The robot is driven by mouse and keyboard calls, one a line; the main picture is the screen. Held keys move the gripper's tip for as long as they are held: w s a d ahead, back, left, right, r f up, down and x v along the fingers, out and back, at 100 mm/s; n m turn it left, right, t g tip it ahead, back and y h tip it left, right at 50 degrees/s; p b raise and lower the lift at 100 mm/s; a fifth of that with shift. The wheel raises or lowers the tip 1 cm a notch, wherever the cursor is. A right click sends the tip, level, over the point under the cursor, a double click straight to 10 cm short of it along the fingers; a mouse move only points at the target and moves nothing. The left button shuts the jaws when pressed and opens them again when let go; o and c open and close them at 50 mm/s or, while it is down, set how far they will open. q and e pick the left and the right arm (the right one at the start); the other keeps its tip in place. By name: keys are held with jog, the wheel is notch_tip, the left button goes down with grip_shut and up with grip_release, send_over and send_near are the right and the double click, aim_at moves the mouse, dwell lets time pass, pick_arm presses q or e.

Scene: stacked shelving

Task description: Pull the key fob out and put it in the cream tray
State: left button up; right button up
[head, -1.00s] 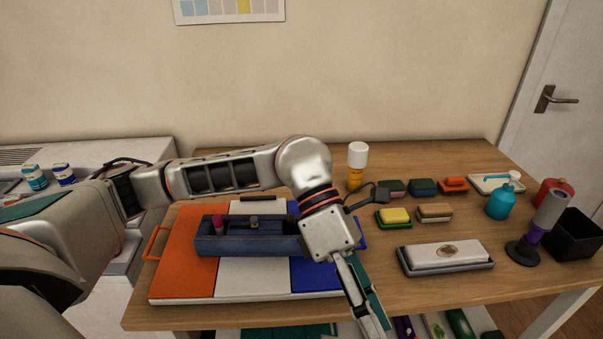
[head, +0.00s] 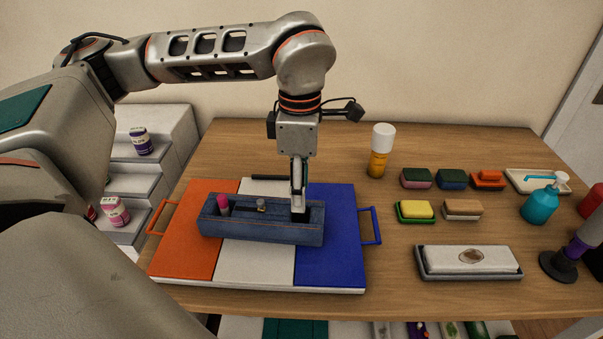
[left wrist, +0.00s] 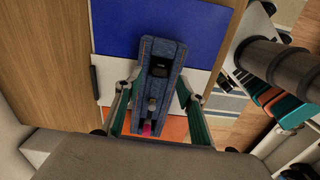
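A blue denim organizer (head: 270,232) lies across a tray with orange, white and blue panels. A pink-capped item (head: 224,206) and a small grey-and-black item (head: 261,205) stand in it. A black piece, apparently the key fob (left wrist: 159,70), is in its right end; my gripper partly covers that end in the head view. My left gripper (head: 299,205) points down there. In the left wrist view its fingers (left wrist: 160,82) are spread on either side of the organizer, with no visible grip. A cream tray (head: 537,186) is at the back right. My right gripper is not in view.
The panelled tray (head: 190,260) has orange and blue side handles. An orange bottle (head: 379,155), several sponges, a grey dish (head: 468,262) and a teal bottle (head: 540,205) stand to the right. The wood between the panelled tray and grey dish is clear.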

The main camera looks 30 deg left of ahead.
pick_arm(q)
jog(key=shift+f, duration=1.95)
jog(key=shift+c, duration=0.4)
grip_shut()
jog(key=shift+r+p, duration=0.45)
jog(key=shift+r, duration=0.2)
jog(key=shift+r+p, duration=1.4)
jog(key=shift+r, duration=0.5)
